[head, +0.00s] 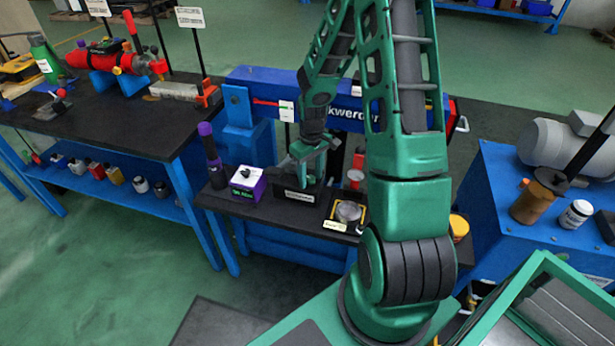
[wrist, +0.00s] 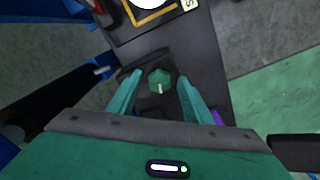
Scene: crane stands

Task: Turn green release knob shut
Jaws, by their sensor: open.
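The green release knob (wrist: 160,80) shows in the wrist view, with a pale pointer mark on its face. It sits on a dark block on the black bench top. My gripper (wrist: 158,88) is open, with one green finger on each side of the knob; I cannot tell whether either finger touches it. In the head view my gripper (head: 308,155) points down over the dark labelled block (head: 298,195). The knob is hidden there behind my gripper.
A white and purple box (head: 248,183) and a dark purple-topped cylinder (head: 211,158) stand left of the block. A round gauge in a yellow frame (head: 348,212) lies to its right. A blue beam (head: 265,85) runs behind. Another bench (head: 110,130) stands left.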

